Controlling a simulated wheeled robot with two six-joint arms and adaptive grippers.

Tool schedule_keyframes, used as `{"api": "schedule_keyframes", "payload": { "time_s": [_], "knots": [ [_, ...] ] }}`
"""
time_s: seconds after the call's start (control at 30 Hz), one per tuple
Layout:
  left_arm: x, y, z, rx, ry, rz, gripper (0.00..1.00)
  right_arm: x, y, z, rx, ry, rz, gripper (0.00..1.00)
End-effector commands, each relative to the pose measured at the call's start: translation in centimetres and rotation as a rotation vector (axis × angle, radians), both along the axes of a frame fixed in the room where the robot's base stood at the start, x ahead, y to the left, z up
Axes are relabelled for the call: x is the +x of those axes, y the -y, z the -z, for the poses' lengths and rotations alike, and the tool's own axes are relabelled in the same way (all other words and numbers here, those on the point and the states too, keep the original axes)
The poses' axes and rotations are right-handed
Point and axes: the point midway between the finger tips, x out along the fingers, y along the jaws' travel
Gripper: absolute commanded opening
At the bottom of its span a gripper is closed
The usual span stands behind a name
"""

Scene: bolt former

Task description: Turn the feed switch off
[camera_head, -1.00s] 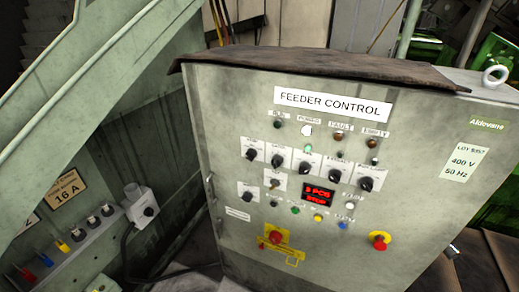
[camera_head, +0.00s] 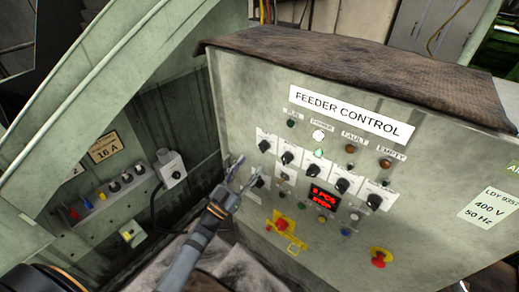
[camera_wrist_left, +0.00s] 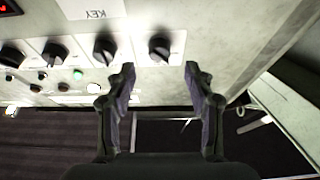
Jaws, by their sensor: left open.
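The feeder control panel (camera_head: 230,110) fills the middle of the head view, with rows of black rotary switches on white plates. Their small labels are too small to read, so I cannot tell which is the feed switch. My left gripper (camera_head: 243,172) is open and empty in front of the panel's left part, close to the lower-left switch (camera_head: 260,182) and below the leftmost upper switch (camera_head: 264,146). In the left wrist view, the left gripper (camera_wrist_left: 160,80) has its fingers apart, with a black knob (camera_wrist_left: 160,47) beyond the gap; I see no contact. My right gripper is not in view.
Around the switches are a red display (camera_head: 324,197), a yellow-backed red knob (camera_head: 282,224), a red emergency button (camera_head: 379,258) and several lamps. A grey socket box (camera_head: 171,168) stands to the left. The panel's top is covered with dark cloth (camera_head: 350,70).

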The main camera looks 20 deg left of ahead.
Motion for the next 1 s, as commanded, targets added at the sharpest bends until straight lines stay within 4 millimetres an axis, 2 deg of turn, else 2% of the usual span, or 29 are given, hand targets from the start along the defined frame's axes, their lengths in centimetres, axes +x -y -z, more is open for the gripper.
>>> {"api": "schedule_keyframes", "payload": {
  "time_s": [0.03, 0.2, 0.3, 0.67, 1.0],
  "knots": [
    [1.0, 0.4, -1.1, -0.005, 0.003, -0.001, 0.53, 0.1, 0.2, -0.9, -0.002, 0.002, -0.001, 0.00],
    [3.7, 1.3, -2.0, -0.002, 0.001, -0.001, 0.53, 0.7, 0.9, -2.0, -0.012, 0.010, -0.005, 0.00],
    [4.6, 1.7, -2.3, -0.001, 0.000, -0.001, 0.53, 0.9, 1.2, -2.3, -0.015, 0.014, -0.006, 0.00],
    [5.2, 1.9, -2.3, 0.000, -0.001, 0.000, 0.52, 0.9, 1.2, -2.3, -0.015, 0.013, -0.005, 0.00],
    [5.1, 1.9, -2.2, 0.000, -0.001, 0.000, 0.06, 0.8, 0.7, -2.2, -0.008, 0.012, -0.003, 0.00]
  ]
}}
